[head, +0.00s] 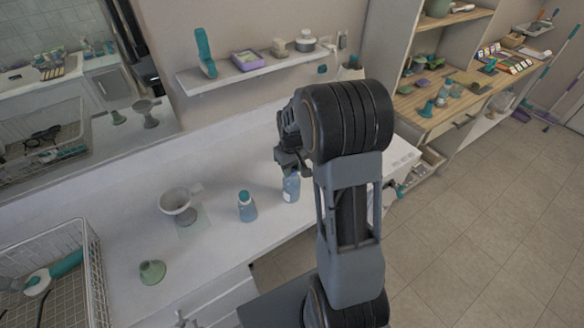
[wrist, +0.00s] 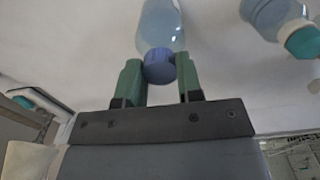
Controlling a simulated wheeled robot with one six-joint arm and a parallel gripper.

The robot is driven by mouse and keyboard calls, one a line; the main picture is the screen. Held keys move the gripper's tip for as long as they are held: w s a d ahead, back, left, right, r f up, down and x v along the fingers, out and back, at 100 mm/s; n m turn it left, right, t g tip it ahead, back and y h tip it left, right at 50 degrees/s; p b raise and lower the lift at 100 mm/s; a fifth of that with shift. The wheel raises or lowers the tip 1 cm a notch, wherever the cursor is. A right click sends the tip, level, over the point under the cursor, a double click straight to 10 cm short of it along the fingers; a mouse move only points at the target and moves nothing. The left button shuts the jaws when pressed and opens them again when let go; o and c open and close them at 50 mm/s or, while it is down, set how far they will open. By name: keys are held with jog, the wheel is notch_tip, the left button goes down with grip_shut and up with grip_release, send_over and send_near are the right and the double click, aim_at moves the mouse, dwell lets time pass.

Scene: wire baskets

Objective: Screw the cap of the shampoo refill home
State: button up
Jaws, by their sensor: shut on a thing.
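A clear, bluish bottle (wrist: 160,22) with a blue cap (wrist: 159,66) shows in the wrist view; I take it as the shampoo refill. My gripper (wrist: 160,80) has its two green fingers on either side of the cap, shut on it. In the head view the bottle (head: 291,188) stands upright on the white counter, under my gripper (head: 290,168). The cap is hidden there by the gripper. I cannot tell how far the cap is threaded on.
A second bluish bottle with a teal cap (head: 246,207) stands to the left; it also shows in the wrist view (wrist: 302,40). Further left are a pale footed bowl (head: 178,203), a green funnel-shaped piece (head: 152,271) and a wire basket (head: 88,262). A wall shelf (head: 225,77) is behind.

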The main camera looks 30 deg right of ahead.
jog(key=shift+f, duration=0.25)
dwell(0.8)
jog(key=o, duration=1)
jog(key=shift+c, duration=0.2)
jog(key=shift+c, duration=0.6)
